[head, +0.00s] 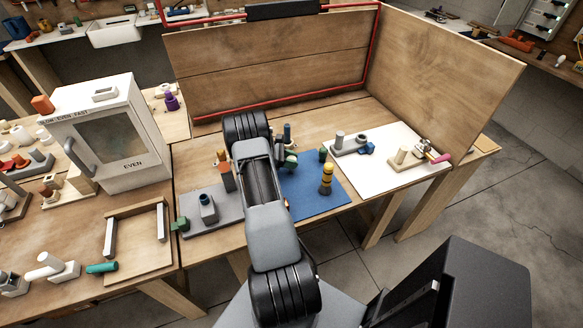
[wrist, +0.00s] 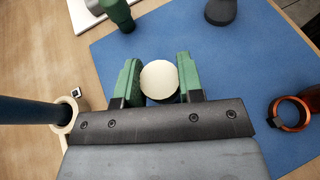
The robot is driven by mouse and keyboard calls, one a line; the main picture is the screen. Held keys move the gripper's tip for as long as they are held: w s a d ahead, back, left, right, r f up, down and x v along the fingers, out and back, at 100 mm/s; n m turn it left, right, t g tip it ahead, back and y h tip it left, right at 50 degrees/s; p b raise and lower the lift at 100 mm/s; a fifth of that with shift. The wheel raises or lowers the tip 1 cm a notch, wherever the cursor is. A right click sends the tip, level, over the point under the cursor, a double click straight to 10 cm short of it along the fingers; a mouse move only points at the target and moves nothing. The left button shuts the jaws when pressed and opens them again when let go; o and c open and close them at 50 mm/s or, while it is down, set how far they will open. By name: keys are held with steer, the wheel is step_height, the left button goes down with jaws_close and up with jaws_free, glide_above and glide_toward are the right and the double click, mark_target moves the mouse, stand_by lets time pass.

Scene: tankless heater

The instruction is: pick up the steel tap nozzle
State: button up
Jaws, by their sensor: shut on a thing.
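In the wrist view my gripper (wrist: 158,66) has its two green fingers closed on the sides of a round piece with a pale cream top (wrist: 159,79). I see it from above, so its lower part is hidden. I cannot tell from its top whether it is the steel tap nozzle. It is over the blue mat (wrist: 225,70); its height above the mat is unclear. In the head view my arm hides most of the gripper and the held piece.
In the wrist view, a copper ring (wrist: 290,113) is to the right, a dark blue rod (wrist: 28,111) to the left, a green piece (wrist: 118,13) and a grey piece (wrist: 222,11) beyond.

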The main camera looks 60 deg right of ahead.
jaws_close()
steer(key=shift+r, duration=0.15)
steer(key=shift+r, duration=0.25)
step_height(320, 180, up, 2)
steer(key=shift+r+b, duration=0.2)
steer(key=shift+b, duration=0.5)
steer(key=s+a+r+b, duration=0.1)
steer(key=s+a+r, duration=0.8)
steer(key=s+r, duration=0.1)
steer(key=shift+s+b, duration=0.3)
steer(key=shift+b, duration=0.05)
